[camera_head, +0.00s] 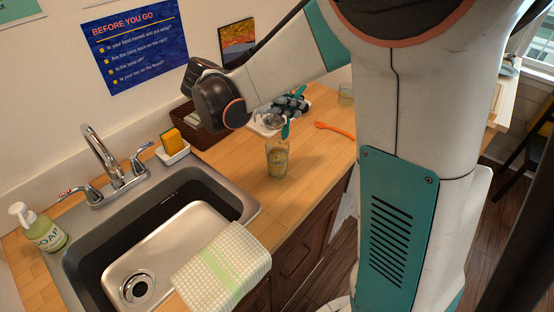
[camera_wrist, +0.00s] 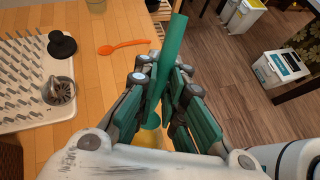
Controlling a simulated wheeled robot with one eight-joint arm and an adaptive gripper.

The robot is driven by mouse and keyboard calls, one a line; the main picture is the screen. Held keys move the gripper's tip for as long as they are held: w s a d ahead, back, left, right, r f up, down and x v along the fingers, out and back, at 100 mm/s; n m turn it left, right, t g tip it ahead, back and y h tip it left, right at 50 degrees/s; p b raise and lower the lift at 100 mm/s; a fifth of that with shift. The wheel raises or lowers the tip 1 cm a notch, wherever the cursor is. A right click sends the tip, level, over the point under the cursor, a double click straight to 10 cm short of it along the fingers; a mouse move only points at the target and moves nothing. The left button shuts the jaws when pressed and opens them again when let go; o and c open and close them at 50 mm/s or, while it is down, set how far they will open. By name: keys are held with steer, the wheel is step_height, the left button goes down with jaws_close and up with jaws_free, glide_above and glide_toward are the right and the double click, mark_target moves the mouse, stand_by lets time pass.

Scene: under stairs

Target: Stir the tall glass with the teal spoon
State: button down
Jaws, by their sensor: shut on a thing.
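The tall glass (camera_head: 277,160), clear with yellowish contents, stands upright on the wooden counter right of the sink. My gripper (camera_head: 288,103) is above and slightly behind it. It is shut on the teal spoon (camera_head: 286,130), whose lower end shows just over the glass rim. In the wrist view my gripper (camera_wrist: 160,84) has its fingers on both sides of the teal spoon (camera_wrist: 172,42), with the handle sticking up. A yellowish patch, likely the glass (camera_wrist: 150,140), lies below the fingers, mostly hidden. I cannot tell whether the spoon's bowl is inside the glass.
An orange spoon (camera_head: 336,130) lies on the counter to the right. A white dish rack (camera_wrist: 25,75) holds a metal cup (camera_wrist: 58,90). Another glass (camera_head: 346,94) stands farther back. The sink (camera_head: 165,235) with a towel (camera_head: 222,265) is at the left front.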

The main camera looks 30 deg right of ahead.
steer(key=shift+r+p, duration=1.5)
steer(key=shift+r, duration=0.55)
steer(key=shift+a+f, duration=0.1)
